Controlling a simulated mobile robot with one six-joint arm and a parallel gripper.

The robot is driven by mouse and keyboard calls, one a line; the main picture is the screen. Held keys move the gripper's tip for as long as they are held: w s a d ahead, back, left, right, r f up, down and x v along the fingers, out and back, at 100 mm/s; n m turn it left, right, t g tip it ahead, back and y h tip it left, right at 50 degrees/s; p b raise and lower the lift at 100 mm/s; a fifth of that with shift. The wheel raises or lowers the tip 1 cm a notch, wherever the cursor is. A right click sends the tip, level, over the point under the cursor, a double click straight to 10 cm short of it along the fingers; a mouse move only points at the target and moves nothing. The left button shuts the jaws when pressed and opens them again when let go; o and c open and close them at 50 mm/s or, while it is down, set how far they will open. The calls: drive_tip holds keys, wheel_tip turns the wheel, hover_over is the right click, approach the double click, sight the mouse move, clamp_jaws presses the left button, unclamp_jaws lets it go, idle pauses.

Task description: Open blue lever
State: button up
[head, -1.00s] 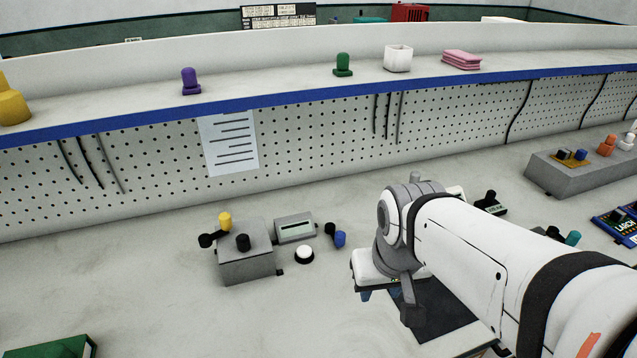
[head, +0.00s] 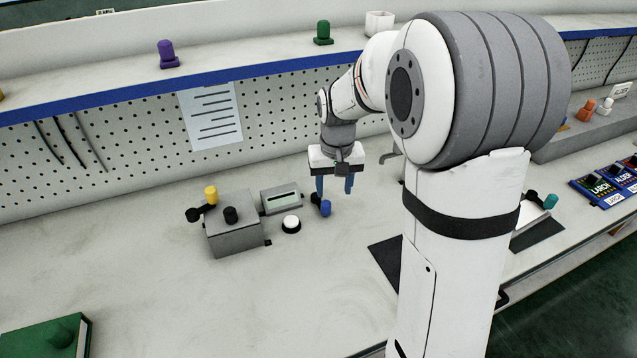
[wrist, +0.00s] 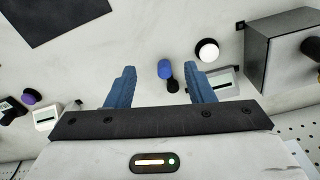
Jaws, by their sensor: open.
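The blue lever, a small blue knob (head: 325,208) beside a black one, stands on the bench right of the round white button. In the wrist view the blue knob (wrist: 165,69) shows between my fingertips in the picture, with the black part (wrist: 172,85) just below it. My gripper (head: 335,190) points down with its blue fingers apart and empty, above and slightly right of the lever. In the wrist view my gripper (wrist: 158,70) is open. I cannot tell its exact height over the knob; no contact shows.
A grey box (head: 233,228) with yellow and black knobs, a small display unit (head: 281,199) and a white button (head: 291,224) stand left of the lever. A pegboard (head: 130,140) rises behind. A dark mat (head: 385,262) lies to the right.

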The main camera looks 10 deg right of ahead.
hover_over(326, 202)
drive_tip(key=shift+g, duration=0.4)
wheel_tip(326, 202, down, 6)
drive_tip(key=shift+s+f, duration=0.15)
drive_tip(key=shift+f, duration=0.05)
drive_tip(key=shift+f+p, duration=0.4)
drive_tip(key=shift+f, duration=3.55)
drive_tip(key=shift+c, duration=0.6)
clamp_jaws()
